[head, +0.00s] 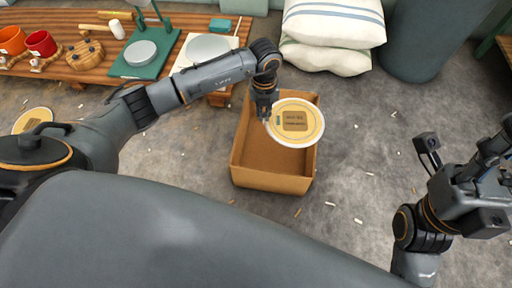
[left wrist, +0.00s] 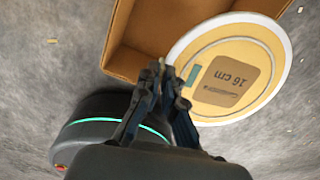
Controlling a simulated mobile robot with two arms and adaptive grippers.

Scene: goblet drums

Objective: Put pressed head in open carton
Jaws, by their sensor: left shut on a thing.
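The pressed head (head: 295,122) is a flat yellow disc with a white rim and a tan label. My left gripper (head: 267,117) is shut on its left edge and holds it over the right part of the open carton (head: 272,182). In the left wrist view the disc (left wrist: 228,70) shows a "16 cm" label beside the fingertips (left wrist: 166,78). The carton is a brown box with an open top on the floor; its visible inside looks empty, and the disc hides its right part. My right gripper (head: 455,185) is at the right, away from the carton; its fingers are unclear.
White striped cushions (head: 330,45) lie behind the carton. Another yellow disc (head: 33,115) shows at the far left. Small pale scraps dot the floor.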

